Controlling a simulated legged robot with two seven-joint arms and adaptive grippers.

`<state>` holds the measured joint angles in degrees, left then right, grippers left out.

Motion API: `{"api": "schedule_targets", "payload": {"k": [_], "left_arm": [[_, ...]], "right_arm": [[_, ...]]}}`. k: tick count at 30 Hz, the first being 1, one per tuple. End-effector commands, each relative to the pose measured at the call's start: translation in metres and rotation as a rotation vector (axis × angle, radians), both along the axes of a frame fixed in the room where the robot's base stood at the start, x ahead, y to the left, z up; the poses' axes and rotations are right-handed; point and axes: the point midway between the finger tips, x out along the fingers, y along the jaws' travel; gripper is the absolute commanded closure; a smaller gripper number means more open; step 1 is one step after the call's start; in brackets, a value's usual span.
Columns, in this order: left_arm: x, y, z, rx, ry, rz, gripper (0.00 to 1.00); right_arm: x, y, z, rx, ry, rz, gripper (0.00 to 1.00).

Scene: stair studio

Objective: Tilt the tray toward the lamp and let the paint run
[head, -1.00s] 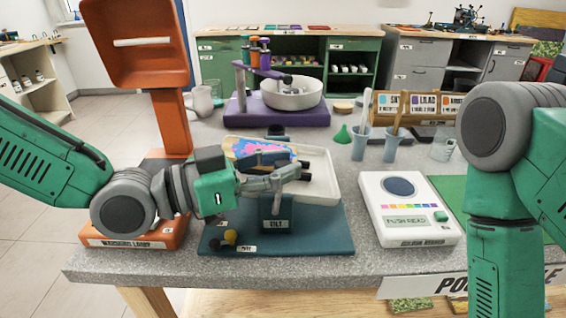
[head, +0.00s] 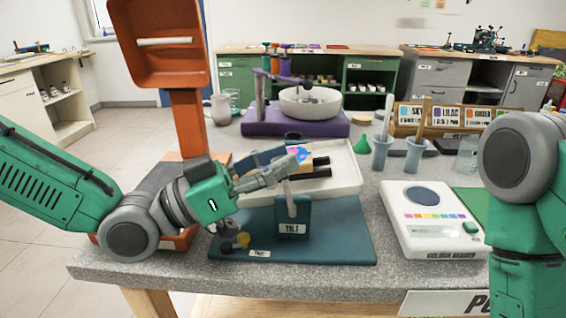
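The white tray (head: 345,172) sits on a teal base (head: 340,245) behind a block marked TILT (head: 292,225). A patch of coloured paint (head: 299,154) shows in the tray, partly covered by my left gripper. The orange warming lamp (head: 160,60) stands on its post at the left. My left gripper (head: 318,167) reaches across the tray above the grey lever (head: 288,197) of the block. Its dark fingertips look apart; whether they touch the lever or tray is hidden. My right arm stands at the right edge, its gripper out of view.
A white colour reader (head: 432,222) stands right of the base. Cups with sticks (head: 383,153) and labelled boxes (head: 445,116) are behind it. A purple stand (head: 298,121) with a white bowl (head: 310,102) is behind the tray. Small yellow and black knobs (head: 242,240) sit front left.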

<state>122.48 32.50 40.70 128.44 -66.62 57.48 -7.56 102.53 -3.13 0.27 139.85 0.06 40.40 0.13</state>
Motion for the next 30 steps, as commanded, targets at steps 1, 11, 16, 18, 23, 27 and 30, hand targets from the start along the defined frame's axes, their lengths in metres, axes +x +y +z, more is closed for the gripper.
{"api": "schedule_targets", "payload": {"k": [1, 11, 16, 18, 23, 27, 30], "left_arm": [[0.002, 0.001, 0.001, -0.001, -0.002, 0.006, 0.55], [-0.001, 0.0, 0.0, 0.002, 0.0, -0.001, 0.55], [-0.007, 0.015, -0.005, 0.001, -0.001, 0.0, 0.55], [-0.012, 0.027, -0.008, 0.0, 0.001, 0.001, 0.55], [-0.024, 0.059, -0.018, -0.001, 0.0, 0.004, 0.55], [-0.034, 0.083, -0.026, -0.001, -0.001, 0.003, 0.55], [-0.039, 0.096, -0.03, -0.001, 0.001, 0.004, 0.55]], "right_arm": [[0.0, 0.0, 0.0, 0.0, 0.0, 0.0, 0.6], [-0.001, 0.0, 0.0, 0.0, -0.002, 0.0, 0.6], [-0.002, 0.0, 0.001, 0.0, -0.002, 0.0, 0.6], [-0.002, 0.0, 0.001, 0.0, -0.002, 0.0, 0.6], [-0.002, 0.0, 0.001, 0.0, -0.002, 0.0, 0.6], [-0.001, 0.0, 0.0, 0.0, -0.002, 0.0, 0.6], [-0.001, 0.0, 0.0, 0.0, -0.002, 0.0, 0.6]]}}
